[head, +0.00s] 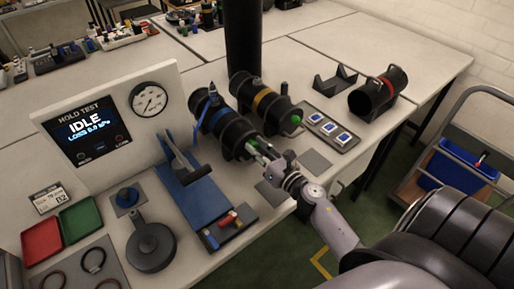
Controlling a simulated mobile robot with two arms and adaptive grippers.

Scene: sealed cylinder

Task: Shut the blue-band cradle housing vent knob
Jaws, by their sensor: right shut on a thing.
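The blue-band cradle housing (217,117) is a black cylinder lying in a cradle in the middle of the table, with a blue band around it. My right gripper (262,150) reaches in from the lower right to the housing's near right end. It is shut on a small green part there, the vent knob (252,143), which is partly hidden by the fingers. Whether the knob is turned open or shut I cannot tell. My left gripper is not in view.
A yellow-band housing (262,101) with a green knob stands just behind. A red-band cylinder (378,92) lies further right. The hold test panel (85,132) reads IDLE. A blue fixture (195,198) stands left of my gripper. A black post (242,40) rises behind.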

